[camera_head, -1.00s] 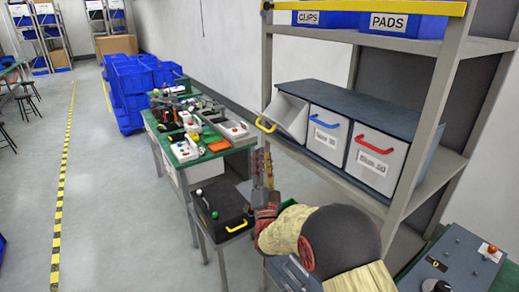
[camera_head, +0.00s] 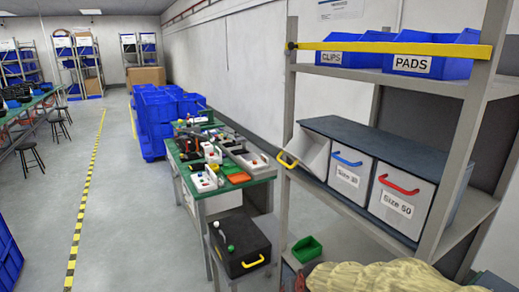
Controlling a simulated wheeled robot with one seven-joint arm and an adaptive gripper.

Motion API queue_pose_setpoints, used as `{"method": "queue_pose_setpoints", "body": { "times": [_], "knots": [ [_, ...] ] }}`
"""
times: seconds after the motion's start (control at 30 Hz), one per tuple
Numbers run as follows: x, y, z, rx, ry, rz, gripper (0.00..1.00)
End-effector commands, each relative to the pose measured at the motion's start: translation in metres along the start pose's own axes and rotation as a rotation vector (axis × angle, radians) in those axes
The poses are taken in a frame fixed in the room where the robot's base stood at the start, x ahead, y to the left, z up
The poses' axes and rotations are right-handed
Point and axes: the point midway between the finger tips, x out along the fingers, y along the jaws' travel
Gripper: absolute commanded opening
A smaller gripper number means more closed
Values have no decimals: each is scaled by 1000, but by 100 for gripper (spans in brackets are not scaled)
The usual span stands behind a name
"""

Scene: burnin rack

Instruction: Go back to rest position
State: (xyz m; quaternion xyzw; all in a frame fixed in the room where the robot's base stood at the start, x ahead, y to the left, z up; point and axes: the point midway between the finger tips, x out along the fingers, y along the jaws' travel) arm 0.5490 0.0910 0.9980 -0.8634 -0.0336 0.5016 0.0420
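My arm, in a pale beige cover (camera_head: 395,277), shows at the bottom right edge of the head view. A small reddish-brown part at the bottom edge, left of the cover, seems to be my gripper (camera_head: 297,279). It is mostly cut off by the frame, in front of the rack's lower part and below a small green bin (camera_head: 307,249). Whether it is open or shut, or holds anything, cannot be seen.
A grey rack (camera_head: 288,100) on the right holds a tilted yellow-handled bin (camera_head: 308,154), bins with blue (camera_head: 348,178) and red handles (camera_head: 399,209), and blue CLIPS and PADS bins. A black box (camera_head: 240,243) and cluttered green workbench (camera_head: 255,165) stand left.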

Motion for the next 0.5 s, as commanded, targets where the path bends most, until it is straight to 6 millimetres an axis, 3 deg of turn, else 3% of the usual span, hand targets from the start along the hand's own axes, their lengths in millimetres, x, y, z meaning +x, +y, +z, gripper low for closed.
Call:
{"method": "queue_pose_setpoints", "body": {
  "times": [0.03,0.3,0.4,0.5],
  "knots": [
    [-28,8,18,-20,-51,11,26],
    [-164,46,126,-93,-272,59,26],
    [-203,56,149,-87,-264,74,26],
    [-231,62,152,-73,-188,85,26]
  ]
}}
